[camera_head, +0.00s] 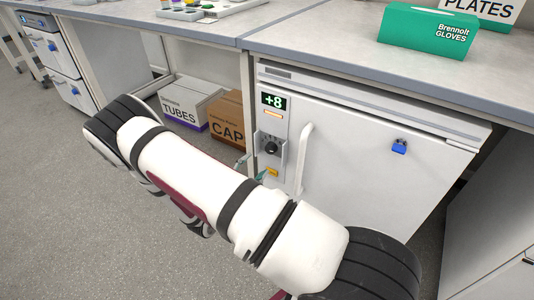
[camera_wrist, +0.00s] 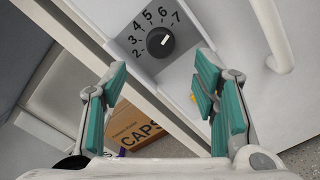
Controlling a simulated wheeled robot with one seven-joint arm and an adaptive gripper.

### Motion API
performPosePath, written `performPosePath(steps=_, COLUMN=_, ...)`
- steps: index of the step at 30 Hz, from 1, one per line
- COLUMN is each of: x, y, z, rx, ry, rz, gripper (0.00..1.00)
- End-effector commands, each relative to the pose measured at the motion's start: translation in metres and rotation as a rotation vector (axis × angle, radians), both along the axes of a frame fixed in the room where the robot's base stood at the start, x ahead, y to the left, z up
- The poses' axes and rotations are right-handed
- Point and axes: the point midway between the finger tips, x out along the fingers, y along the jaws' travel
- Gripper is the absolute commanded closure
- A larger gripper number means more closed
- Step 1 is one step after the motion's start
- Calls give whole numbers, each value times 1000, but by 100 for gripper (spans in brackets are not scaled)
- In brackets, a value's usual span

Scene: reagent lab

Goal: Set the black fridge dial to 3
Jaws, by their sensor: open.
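The black fridge dial (camera_head: 271,147) sits on a grey plate on the front of the white fridge (camera_head: 350,150), below a green display (camera_head: 273,101) reading +8. In the wrist view the dial (camera_wrist: 160,42) is near the top middle, with numbers 2 to 7 around its upper side. In the head view my gripper (camera_head: 254,170) is partly hidden by my arm, just below the dial.
A vertical white fridge handle (camera_head: 303,158) stands out right of the dial. A yellow label (camera_head: 272,172) is below it. A TUBES box (camera_head: 190,103) and a CAPS box (camera_head: 227,120) sit under the bench at left. A green glove box (camera_head: 428,30) stands on the bench.

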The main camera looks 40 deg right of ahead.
Motion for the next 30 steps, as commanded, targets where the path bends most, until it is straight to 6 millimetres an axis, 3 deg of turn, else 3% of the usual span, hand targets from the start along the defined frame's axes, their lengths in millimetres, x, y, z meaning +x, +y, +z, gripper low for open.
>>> performPosePath(steps=6, x=14, y=-42, z=-1, rx=0, ry=-1, rz=-4, gripper=46)
performPosePath(steps=12, x=25, y=-71, z=-1, rx=0, ry=0, rz=-3, gripper=46)
performPosePath(steps=18, x=31, y=-85, z=0, rx=1, ry=0, rz=-2, gripper=46)
performPosePath(steps=27, x=31, y=-87, z=0, rx=0, ry=0, rz=-1, gripper=46)
performPosePath(steps=28, x=31, y=-87, z=0, rx=0, ry=0, rz=-1, gripper=48)
performPosePath(steps=30, x=31, y=-87, z=0, rx=0, ry=0, rz=-1, gripper=64)
